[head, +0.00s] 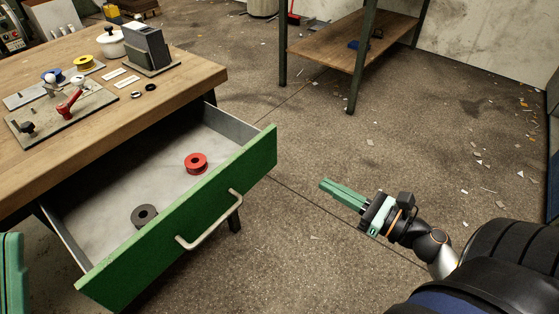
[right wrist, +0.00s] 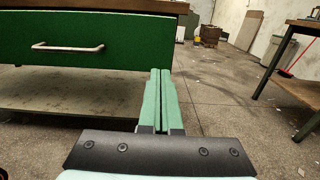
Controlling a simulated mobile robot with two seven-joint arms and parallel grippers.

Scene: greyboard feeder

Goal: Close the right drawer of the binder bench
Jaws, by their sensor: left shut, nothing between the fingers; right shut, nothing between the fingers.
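The drawer (head: 190,225) of the wooden bench (head: 120,75) stands pulled out, with a green front and a pale metal bar handle (head: 209,222). A red spool (head: 196,163) and a dark grey spool (head: 145,215) lie inside it. My right gripper (head: 324,184) is shut and empty, to the right of the drawer front and apart from it. In the right wrist view the green drawer front (right wrist: 100,58) and handle (right wrist: 67,47) are ahead and left of the shut fingers. My left gripper (head: 12,275) shows only partly at the lower left edge, beside the drawer, and looks shut.
On the bench top are a clamp plate with a red lever (head: 70,103), a grey block device (head: 147,47), a white pot (head: 110,42) and a yellow spool (head: 83,62). A second table (head: 350,45) stands at the back.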

